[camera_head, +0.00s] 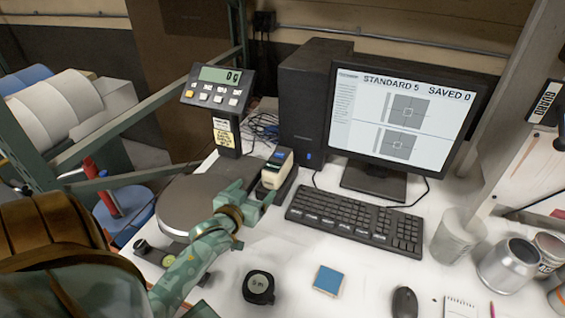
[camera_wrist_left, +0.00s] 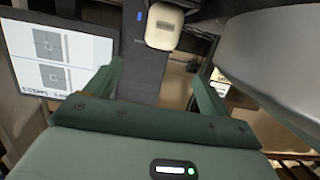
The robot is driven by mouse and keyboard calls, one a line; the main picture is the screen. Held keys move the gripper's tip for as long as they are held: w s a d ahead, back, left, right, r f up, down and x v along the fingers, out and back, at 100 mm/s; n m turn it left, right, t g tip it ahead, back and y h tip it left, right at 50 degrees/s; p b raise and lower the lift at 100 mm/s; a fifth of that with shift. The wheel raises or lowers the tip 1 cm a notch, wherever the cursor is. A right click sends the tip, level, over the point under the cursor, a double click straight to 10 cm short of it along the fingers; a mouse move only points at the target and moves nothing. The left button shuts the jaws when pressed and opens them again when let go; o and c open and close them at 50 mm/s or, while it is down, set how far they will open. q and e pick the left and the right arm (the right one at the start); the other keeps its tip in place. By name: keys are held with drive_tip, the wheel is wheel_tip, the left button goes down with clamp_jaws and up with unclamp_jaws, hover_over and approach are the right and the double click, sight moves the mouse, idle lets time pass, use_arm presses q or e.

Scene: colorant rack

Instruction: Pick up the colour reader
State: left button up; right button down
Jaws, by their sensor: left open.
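The colour reader (camera_head: 275,172) is a small cream device with a dark top and a blue screen. It stands upright in a dark dock between the round scale pan and the keyboard. In the left wrist view its cream body (camera_wrist_left: 165,28) shows at the top, ahead of the fingers and slightly right of centre. My left gripper (camera_head: 250,197) is open and empty, just in front of the reader in the head view. Its two green fingers are spread apart in the wrist view (camera_wrist_left: 155,75), with the reader beyond their tips. My right gripper is not in view.
The scale pan (camera_head: 192,203) lies left of the reader, with its display (camera_head: 219,86) reading 0 g behind. The keyboard (camera_head: 355,219) is close on the right. A tape measure (camera_head: 258,287) and a blue tile (camera_head: 328,280) lie in front. The computer tower (camera_head: 312,95) stands behind.

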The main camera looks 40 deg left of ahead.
use_arm(q)
drive_tip(key=b, duration=0.1)
approach(275, 163)
drive_tip(key=w+f, duration=0.1)
drive_tip(key=w+a+f, duration=0.1)
drive_tip(key=w, duration=0.1)
drive_tip(key=shift+w+a, duration=0.1)
drive_tip(key=shift+w, duration=0.1)
drive_tip(key=shift+w+a+b, duration=0.15)
drive_tip(key=shift+w+b, duration=0.15)
drive_tip(key=shift+w, duration=0.25)
drive_tip(key=b+x, duration=0.1)
drive_tip(key=x, duration=0.4)
drive_tip(key=shift+w+f, duration=0.1)
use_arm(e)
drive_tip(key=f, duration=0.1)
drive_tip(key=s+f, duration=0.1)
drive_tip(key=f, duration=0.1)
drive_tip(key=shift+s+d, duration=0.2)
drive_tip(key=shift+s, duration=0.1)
